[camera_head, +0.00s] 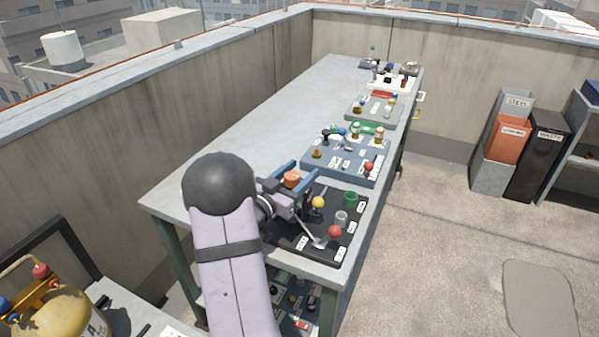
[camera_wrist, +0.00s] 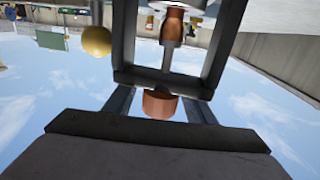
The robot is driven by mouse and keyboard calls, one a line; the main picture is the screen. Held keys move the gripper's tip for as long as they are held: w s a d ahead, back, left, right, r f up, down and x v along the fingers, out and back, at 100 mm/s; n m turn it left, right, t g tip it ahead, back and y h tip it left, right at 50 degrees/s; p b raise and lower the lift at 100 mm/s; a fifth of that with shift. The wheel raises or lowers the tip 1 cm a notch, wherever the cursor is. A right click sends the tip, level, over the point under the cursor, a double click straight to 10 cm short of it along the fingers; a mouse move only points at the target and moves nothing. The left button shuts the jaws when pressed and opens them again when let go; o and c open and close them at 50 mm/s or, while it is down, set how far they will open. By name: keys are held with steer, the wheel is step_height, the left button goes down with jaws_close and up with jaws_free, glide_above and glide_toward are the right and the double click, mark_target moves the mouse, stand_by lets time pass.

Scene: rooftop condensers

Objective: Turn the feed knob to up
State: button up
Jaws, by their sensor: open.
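My gripper (camera_head: 305,169) is open over the near black panel (camera_head: 280,246) on the bench. Its two blue fingers stand apart. An orange-copper knob (camera_head: 291,179) shows between them in the head view. In the wrist view the copper knob (camera_wrist: 160,104) also lies between the fingers, with a gap on each side. I cannot read the panel labels, so I cannot tell which control is marked feed or which way is up. A yellow ball knob (camera_head: 318,202) stands right of the gripper; it also shows in the wrist view (camera_wrist: 96,40). My arm hides the panel's left part.
A red ball (camera_head: 335,231), a green ring (camera_head: 350,199) and a grey cylinder (camera_head: 341,217) stand close by on the same panel. A blue-grey panel (camera_head: 346,160) with several knobs lies beyond. The bench top (camera_head: 262,125) is clear to the left.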

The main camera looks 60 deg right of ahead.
steer(key=c, duration=1)
steer(key=shift+f+n+t+b, duration=0.1)
steer(key=shift+n+t+b, duration=0.25)
steer(key=shift+t, duration=0.15)
steer(key=n+t+b, duration=0.2)
steer(key=t, duration=0.1)
steer(key=shift+w+f+t, duration=0.1)
steer(key=shift+w+t, duration=0.2)
steer(key=shift+w, duration=0.05)
steer(key=n+t+b, duration=0.1)
steer(key=t, duration=0.1)
steer(key=n+t+b, duration=0.2)
steer(key=shift+w+y, duration=0.35)
steer(key=shift+y, duration=0.05)
steer(key=n+t, duration=0.1)
steer(key=n+t+y+b, duration=0.1)
steer(key=t, duration=0.1)
steer(key=shift+w+a, duration=0.15)
steer(key=shift+w, duration=0.15)
steer(key=shift+w+a+r+n+t+y, duration=0.1)
steer(key=shift+w+a+n+t+y, duration=0.1)
steer(key=shift+n+t+y, duration=0.55)
steer(key=shift+w+a+r+n+t+y, duration=0.1)
steer(key=shift+w+n+t+y, duration=0.1)
steer(key=shift+n+t+y, duration=0.5)
steer(key=shift+w+t, duration=0.1)
steer(key=shift+t, duration=0.15)
